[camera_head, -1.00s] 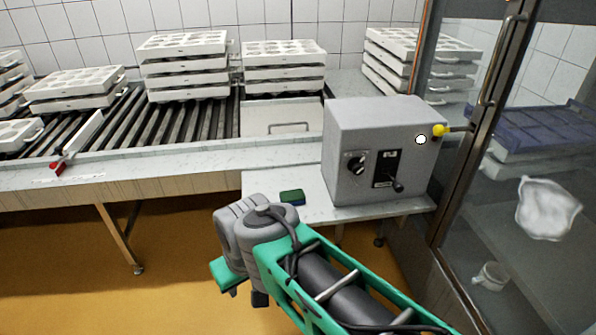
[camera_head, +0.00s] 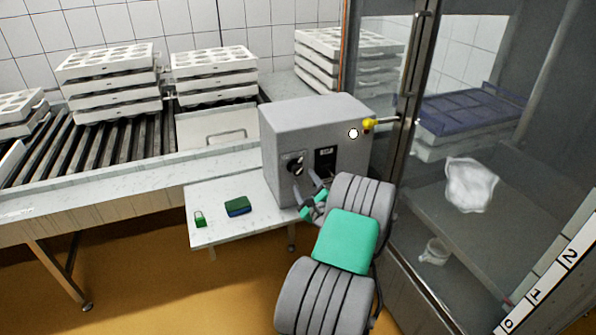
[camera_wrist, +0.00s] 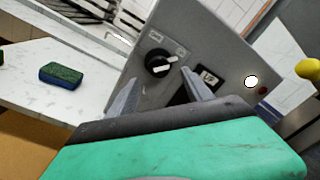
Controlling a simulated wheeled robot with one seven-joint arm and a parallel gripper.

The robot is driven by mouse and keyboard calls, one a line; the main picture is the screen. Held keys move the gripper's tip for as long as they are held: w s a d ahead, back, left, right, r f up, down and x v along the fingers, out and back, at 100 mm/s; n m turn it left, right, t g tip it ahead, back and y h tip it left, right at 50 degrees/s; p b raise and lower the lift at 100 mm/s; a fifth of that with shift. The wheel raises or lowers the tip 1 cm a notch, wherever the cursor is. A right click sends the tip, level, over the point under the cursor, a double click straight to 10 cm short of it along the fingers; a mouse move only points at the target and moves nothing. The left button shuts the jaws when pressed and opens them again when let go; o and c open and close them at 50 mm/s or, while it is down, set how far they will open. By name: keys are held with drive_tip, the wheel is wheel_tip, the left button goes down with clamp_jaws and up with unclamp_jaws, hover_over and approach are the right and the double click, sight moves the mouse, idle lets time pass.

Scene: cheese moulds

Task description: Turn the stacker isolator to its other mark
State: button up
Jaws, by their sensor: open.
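The grey control box (camera_head: 285,125) stands on a small side table. Its front carries a round black rotary knob (camera_head: 294,166) with a pale pointer bar, which I take as the isolator; it also shows in the wrist view (camera_wrist: 157,64). Marks around it are too small to read. Beside it on the right is a dark plate with a label (camera_head: 325,160), partly hidden by my gripper. My gripper (camera_head: 307,181) is open and close in front of the box. In the wrist view its fingers (camera_wrist: 160,78) lie either side of and below the knob, seemingly not touching it.
A green-and-blue sponge (camera_head: 238,206) and a small green padlock-like item (camera_head: 200,219) lie on the side table. A yellow knob (camera_head: 369,124) juts out right of the box, by the glass door frame (camera_head: 408,110). Stacked white moulds (camera_head: 214,75) stand on the conveyor.

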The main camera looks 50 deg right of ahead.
sight(298, 172)
drive_tip(key=p+x, duration=0.1)
drive_tip(key=x, duration=0.6)
drive_tip(key=shift+w+r, duration=0.1)
drive_tip(key=shift+w, duration=0.15)
drive_tip(key=shift+c, duration=0.6)
